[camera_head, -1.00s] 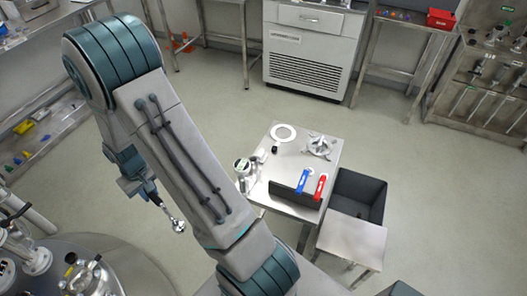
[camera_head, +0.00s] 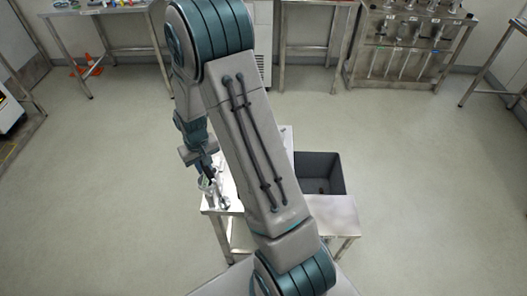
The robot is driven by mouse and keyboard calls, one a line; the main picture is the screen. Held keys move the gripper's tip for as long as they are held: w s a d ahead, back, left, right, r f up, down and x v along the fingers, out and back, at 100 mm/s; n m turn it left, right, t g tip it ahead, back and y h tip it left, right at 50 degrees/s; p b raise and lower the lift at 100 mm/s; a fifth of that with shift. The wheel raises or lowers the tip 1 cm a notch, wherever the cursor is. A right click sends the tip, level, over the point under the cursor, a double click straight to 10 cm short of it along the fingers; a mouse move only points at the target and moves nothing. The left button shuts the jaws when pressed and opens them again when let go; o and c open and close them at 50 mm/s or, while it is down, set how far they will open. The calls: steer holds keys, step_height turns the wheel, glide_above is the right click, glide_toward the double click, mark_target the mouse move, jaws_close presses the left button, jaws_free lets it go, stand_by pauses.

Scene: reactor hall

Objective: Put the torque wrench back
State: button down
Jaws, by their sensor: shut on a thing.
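My gripper (camera_head: 205,172) is left of my large arm link and points down. It is shut on the torque wrench (camera_head: 223,200), whose shiny metal end shows below the jaws. The wrench appears in front of the left part of the small steel table (camera_head: 235,236); I cannot tell whether it touches the table. Most of the wrench's handle is hidden by the gripper. My arm hides most of the tabletop and what stands on it. A tool rack (camera_head: 405,48) with several long tools hanging in a row stands at the back right.
A dark open bin (camera_head: 322,160) and a lower steel surface (camera_head: 332,212) stand right of the table. A steel bench (camera_head: 105,20) is at the back left with orange cones (camera_head: 88,66) below. Another steel table (camera_head: 500,55) is at the right edge. The floor between is clear.

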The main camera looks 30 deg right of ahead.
steer(key=d+f+n+p, duration=0.15)
steer(key=d+n, duration=0.55)
steer(key=n, duration=0.7)
steer(key=d+f+n, duration=0.2)
steer(key=d+n, duration=0.5)
steer(key=n, duration=0.7)
steer(key=f+b, duration=0.4)
steer(key=f, duration=0.1)
steer(key=f+b, duration=0.2)
steer(key=f, duration=0.1)
steer(key=shift+s+a, duration=0.1)
steer(key=shift+s, duration=0.2)
steer(key=shift+f, duration=0.1)
steer(key=c, duration=1.2)
jaws_free()
steer(key=shift+s, duration=0.1)
